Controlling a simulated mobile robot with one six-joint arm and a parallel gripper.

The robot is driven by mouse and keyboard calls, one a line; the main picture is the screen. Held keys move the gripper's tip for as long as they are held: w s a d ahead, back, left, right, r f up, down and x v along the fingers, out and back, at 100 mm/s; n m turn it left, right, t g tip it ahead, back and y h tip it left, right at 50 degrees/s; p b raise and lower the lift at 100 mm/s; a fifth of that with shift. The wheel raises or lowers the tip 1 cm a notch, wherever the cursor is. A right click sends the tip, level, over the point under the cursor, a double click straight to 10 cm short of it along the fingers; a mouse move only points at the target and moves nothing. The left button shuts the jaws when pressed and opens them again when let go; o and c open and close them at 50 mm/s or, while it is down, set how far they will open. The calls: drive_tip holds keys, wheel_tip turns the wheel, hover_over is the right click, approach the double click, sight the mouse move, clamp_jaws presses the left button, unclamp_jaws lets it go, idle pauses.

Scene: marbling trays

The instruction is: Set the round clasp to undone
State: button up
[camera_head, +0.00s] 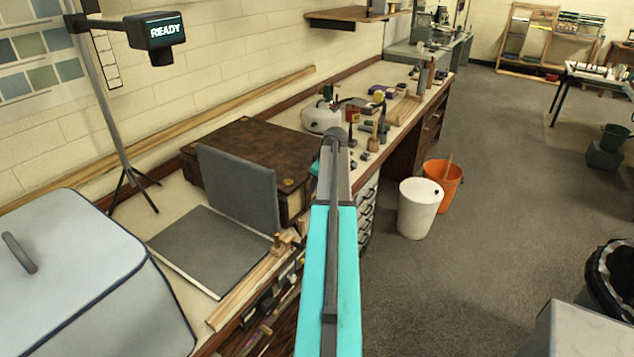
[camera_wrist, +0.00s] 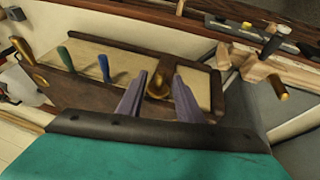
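A round brass clasp (camera_wrist: 158,86) shows in the wrist view, on a dark-framed pale wooden panel. My gripper (camera_wrist: 160,78) has two grey-purple fingers standing apart, one on each side of the clasp in the picture. I cannot tell whether either finger touches it. The clasp's lower part is partly hidden, and I cannot tell whether it is done up or undone. In the head view my arm covers the gripper, and I cannot make out the clasp.
Green and blue handles (camera_wrist: 103,66) stand left of the clasp. Wooden strips and grey boards (camera_wrist: 240,105) lie right. In the head view a brown box (camera_head: 245,150) stands behind grey boards (camera_head: 215,250). White (camera_head: 418,210) and orange (camera_head: 443,185) buckets stand on the floor.

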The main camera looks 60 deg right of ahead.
clamp_jaws()
drive_tip(key=shift+d, duration=0.2)
drive_tip(key=shift+a, duration=0.25)
